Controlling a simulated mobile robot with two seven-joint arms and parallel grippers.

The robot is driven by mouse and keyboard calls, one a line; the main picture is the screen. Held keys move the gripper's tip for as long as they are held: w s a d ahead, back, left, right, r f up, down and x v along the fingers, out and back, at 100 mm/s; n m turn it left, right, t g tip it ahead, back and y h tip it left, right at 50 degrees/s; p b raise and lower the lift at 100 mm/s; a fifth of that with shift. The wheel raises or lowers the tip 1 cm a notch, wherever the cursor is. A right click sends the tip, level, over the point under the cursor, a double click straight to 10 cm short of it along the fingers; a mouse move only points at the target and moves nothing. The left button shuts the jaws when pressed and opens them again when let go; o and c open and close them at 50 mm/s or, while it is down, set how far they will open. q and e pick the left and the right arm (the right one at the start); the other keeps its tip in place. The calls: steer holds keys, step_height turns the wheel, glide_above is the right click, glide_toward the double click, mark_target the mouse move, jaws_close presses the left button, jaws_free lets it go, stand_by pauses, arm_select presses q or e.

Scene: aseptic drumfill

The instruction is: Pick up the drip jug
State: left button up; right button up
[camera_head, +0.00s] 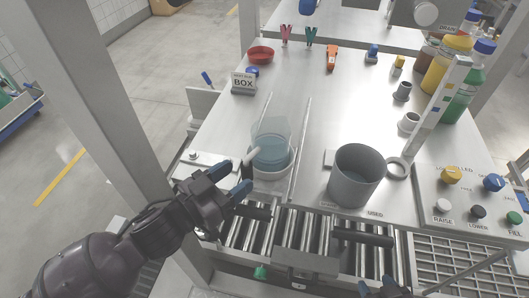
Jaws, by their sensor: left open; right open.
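My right gripper (376,286) is open at the bottom edge, far from the jug and partly cut off.
A grey cylindrical bin (355,176) stands right of the jug. A roller conveyor (300,236) runs in front of the table. A control panel (470,198) with knobs is at the right. Bottles (447,66) stand at the back right. The table (325,100) behind the jug is mostly clear.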

mark_target(242, 173)
arm_select(q)
steer(key=shift+x, duration=1.85)
steer(key=shift+f, duration=0.1)
jaws_close()
